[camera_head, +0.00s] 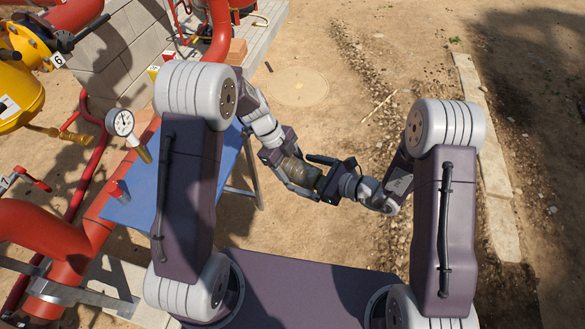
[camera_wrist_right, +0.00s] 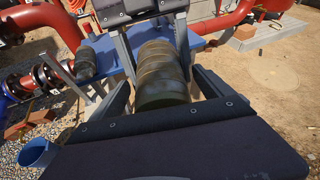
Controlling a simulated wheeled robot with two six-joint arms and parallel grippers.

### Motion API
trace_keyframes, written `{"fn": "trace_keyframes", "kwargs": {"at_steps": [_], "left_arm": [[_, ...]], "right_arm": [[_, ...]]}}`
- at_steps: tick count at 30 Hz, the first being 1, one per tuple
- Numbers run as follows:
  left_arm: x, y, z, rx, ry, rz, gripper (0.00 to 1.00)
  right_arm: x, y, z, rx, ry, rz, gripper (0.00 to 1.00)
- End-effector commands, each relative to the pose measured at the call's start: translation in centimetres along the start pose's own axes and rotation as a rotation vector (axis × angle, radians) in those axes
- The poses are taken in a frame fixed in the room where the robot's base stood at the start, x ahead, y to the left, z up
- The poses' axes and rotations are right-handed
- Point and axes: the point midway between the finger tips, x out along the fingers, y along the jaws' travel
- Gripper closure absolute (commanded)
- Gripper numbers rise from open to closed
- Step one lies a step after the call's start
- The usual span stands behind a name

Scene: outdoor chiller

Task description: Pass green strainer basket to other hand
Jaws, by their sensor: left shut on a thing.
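The strainer basket (camera_head: 300,172) is a ribbed brownish-green cylinder held in the air between my two arms. My left gripper (camera_head: 287,172) is shut on its far-left end. In the right wrist view the basket (camera_wrist_right: 163,75) points its dark green round end towards my right gripper (camera_wrist_right: 163,95). My right gripper's fingers stand spread on either side of that end, with a gap visible at the left finger. In the head view my right gripper (camera_head: 317,176) faces the left one, and the basket partly hides behind the fingers.
A blue table (camera_head: 228,160) stands left of the grippers, beside red pipes (camera_head: 75,245) and a pressure gauge (camera_head: 120,122). Another ribbed cylinder (camera_wrist_right: 85,62) and a blue bucket (camera_wrist_right: 37,152) show in the right wrist view. Bare sandy ground beyond the grippers is open.

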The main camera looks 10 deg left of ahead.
Motion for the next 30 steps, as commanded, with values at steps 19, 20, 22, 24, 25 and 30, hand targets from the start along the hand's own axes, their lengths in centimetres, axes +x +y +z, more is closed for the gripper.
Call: {"fn": "trace_keyframes", "kwargs": {"at_steps": [19, 20, 22, 24, 25, 30], "left_arm": [[0.0, 0.0, 0.0, 0.0, 0.0, 0.0, 0.86], [0.0, 0.0, 0.0, 0.0, 0.0, 0.0, 0.86], [0.0, 0.0, 0.0, 0.0, 0.0, 0.0, 0.86], [0.0, 0.0, 0.0, 0.0, 0.0, 0.0, 0.86], [0.0, 0.0, 0.0, 0.0, 0.0, 0.0, 0.86], [0.0, 0.0, 0.0, 0.0, 0.0, 0.0, 0.86]], "right_arm": [[-10.0, -0.2, 0.0, 0.0, 0.001, -0.007, 0.1], [-10.5, -0.2, 0.0, 0.0, 0.001, -0.006, 0.1], [-11.3, -0.1, 0.0, 0.001, 0.0, -0.003, 0.1], [-11.8, -0.1, 0.0, 0.001, 0.001, -0.002, 0.1], [-11.9, 0.0, 0.0, 0.001, 0.001, 0.0, 0.1], [-12.0, 0.2, -0.6, 0.011, 0.023, 0.009, 0.1]]}}
